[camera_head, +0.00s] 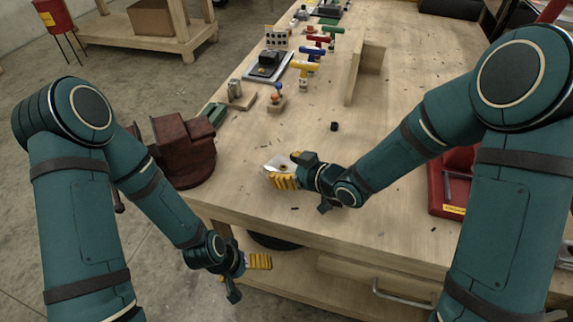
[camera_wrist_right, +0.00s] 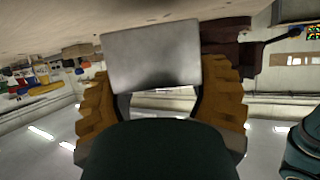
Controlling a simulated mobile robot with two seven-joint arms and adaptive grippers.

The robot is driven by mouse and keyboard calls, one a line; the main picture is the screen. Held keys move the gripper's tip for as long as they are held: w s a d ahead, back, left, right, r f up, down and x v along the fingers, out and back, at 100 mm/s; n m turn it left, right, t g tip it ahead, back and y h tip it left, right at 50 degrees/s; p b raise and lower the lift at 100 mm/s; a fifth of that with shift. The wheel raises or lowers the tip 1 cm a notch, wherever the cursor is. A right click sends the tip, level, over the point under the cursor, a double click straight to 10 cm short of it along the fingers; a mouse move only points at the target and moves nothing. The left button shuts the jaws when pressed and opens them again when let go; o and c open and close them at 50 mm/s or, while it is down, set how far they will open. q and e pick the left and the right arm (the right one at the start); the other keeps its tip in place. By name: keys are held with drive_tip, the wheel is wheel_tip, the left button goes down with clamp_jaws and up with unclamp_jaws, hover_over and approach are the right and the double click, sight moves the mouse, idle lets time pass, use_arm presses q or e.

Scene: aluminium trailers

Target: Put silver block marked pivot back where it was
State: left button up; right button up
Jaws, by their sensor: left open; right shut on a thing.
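The silver block (camera_head: 275,164) is held in my right gripper (camera_head: 286,177) over the near middle of the workbench. In the right wrist view the block (camera_wrist_right: 152,55) shows a plain grey face between the two yellow ribbed fingers. No marking can be read on it. I cannot tell whether it touches the bench top. My left gripper (camera_head: 260,261) is open and empty, at the bench's near left edge and away from the block.
A dark red vise (camera_head: 185,148) sits at the bench's left edge. A small black cylinder (camera_head: 334,126) stands beyond my right gripper. A wooden angle piece (camera_head: 368,68) and coloured T-handles (camera_head: 309,66) are farther back. A red tray (camera_head: 452,185) lies at right.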

drive_tip(key=shift+f, duration=0.65)
drive_tip(key=shift+f+b, duration=0.15)
drive_tip(key=shift+b, duration=0.3)
drive_tip(key=shift+s+f, duration=0.1)
drive_tip(key=shift+f, duration=0.15)
drive_tip(key=o, duration=1.4)
drive_tip(key=shift+s, duration=0.1)
drive_tip(key=shift+f, duration=0.15)
drive_tip(key=shift+s+d, duration=0.1)
drive_tip(key=shift+d, duration=0.05)
drive_tip(key=shift+s+d, duration=0.1)
drive_tip(key=shift+d, duration=0.1)
drive_tip(key=r+v, duration=0.1)
drive_tip(key=v, duration=1)
